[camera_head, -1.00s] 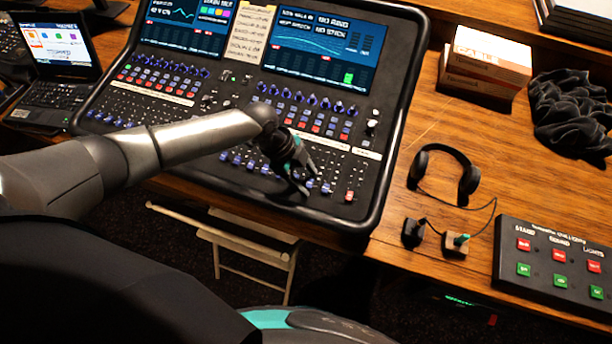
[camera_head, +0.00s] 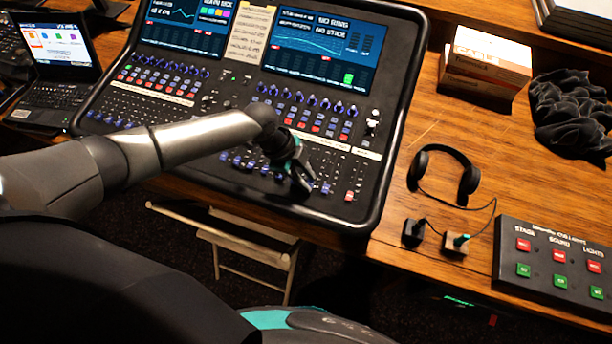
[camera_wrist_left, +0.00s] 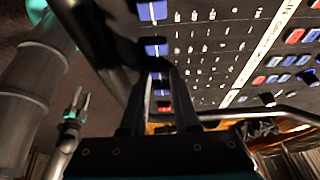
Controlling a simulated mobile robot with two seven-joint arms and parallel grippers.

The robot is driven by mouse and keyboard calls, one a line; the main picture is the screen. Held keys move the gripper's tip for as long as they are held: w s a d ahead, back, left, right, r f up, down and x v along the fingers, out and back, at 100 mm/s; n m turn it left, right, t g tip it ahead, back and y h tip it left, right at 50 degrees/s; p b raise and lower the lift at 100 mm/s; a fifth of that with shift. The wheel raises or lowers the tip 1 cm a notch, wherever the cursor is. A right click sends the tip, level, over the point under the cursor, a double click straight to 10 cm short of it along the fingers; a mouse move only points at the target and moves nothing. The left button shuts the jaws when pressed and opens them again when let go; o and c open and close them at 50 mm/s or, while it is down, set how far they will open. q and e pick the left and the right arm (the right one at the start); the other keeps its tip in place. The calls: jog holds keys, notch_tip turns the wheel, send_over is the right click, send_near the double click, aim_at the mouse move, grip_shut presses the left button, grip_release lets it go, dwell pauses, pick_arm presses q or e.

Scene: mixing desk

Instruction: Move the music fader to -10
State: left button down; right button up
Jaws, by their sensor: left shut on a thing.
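The mixing desk (camera_head: 290,208) is black, with rows of knobs, buttons and blue fader caps along its front. My left gripper (camera_head: 306,183) reaches down over the fader row near the desk's front right. In the left wrist view my left gripper (camera_wrist_left: 161,72) is shut on a blue fader cap (camera_wrist_left: 158,77). Other blue caps (camera_wrist_left: 155,47) lie beyond it, and a red cap (camera_wrist_left: 164,106) shows between the fingers on the near side. I cannot read which fader is the music one, nor its scale. My right gripper (camera_wrist_left: 81,101) shows in the left wrist view, empty with its fingers apart.
A red fader cap (camera_head: 349,196) is right of my left gripper. Headphones (camera_head: 445,172), a small box with a plug (camera_head: 455,243) and a button panel (camera_head: 555,265) lie on the wooden desk to the right. A laptop (camera_head: 55,75) stands at the left.

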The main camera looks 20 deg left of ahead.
aim_at(320, 167)
dwell(0.9)
pick_arm(q)
jog(key=w+b, duration=0.4)
jog(key=shift+w, duration=0.25)
jog(key=shift+w+d+r+b, duration=0.1)
jog(key=shift+w+r+b, duration=0.2)
jog(key=shift+w, duration=0.2)
jog(key=c, duration=0.6)
grip_release()
jog(key=shift+c, duration=0.2)
jog(key=shift+r, duration=0.1)
jog(key=v, duration=1.5)
jog(key=shift+p, duration=0.35)
